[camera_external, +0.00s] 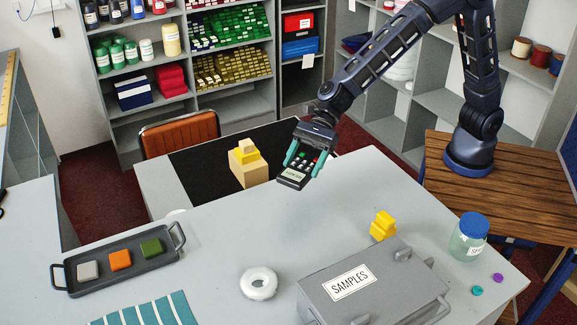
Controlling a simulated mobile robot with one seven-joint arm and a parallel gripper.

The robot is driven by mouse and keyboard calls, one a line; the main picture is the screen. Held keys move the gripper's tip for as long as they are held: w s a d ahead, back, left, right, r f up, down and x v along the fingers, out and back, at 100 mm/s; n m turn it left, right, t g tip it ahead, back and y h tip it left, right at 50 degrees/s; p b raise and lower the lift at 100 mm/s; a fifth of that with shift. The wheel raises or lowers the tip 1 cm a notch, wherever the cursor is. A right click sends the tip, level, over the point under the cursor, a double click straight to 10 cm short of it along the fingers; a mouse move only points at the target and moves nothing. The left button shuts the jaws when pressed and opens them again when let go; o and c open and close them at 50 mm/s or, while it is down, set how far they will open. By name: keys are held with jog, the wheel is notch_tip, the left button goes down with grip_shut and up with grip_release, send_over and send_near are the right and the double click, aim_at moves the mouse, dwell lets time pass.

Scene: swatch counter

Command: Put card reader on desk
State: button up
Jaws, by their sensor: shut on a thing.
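The card reader (295,174) is a small dark device with a keypad and a pale screen. My gripper (306,160) has teal fingers and is shut on the card reader, one finger on each side. It holds the card reader tilted, over the back edge of the grey desk (210,245). The screen end points down toward the desk. I cannot tell exactly how high above the surface it hangs.
A grey SAMPLES case (390,262), white roll (258,283), yellow blocks (383,226) and blue-lidded jar (468,236) stand on the desk. A dark tray (85,289) with coloured squares lies left. Stacked yellow blocks (247,166) stand behind. The desk's middle is clear.

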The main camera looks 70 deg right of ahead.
aim_at(339, 248)
jog(key=s+a+r+n+g, duration=0.2)
jog(key=s+a+r, duration=0.1)
jog(key=s+a, duration=0.3)
jog(key=s+a+r+n+g, duration=0.1)
jog(key=s+a+r, duration=0.2)
jog(key=s+a, duration=0.3)
jog(key=f, duration=1.3)
jog(key=s+f, duration=0.1)
jog(key=f, duration=0.6)
jog(key=shift+d+f, duration=0.15)
jog(key=shift+d, duration=0.1)
jog(key=shift+f, duration=0.15)
jog(key=o, duration=1.3)
jog(key=shift+s, duration=0.1)
jog(key=shift+r, duration=0.25)
jog(key=v, duration=1.2)
jog(key=shift+d+f, duration=0.1)
jog(key=shift+f, duration=0.15)
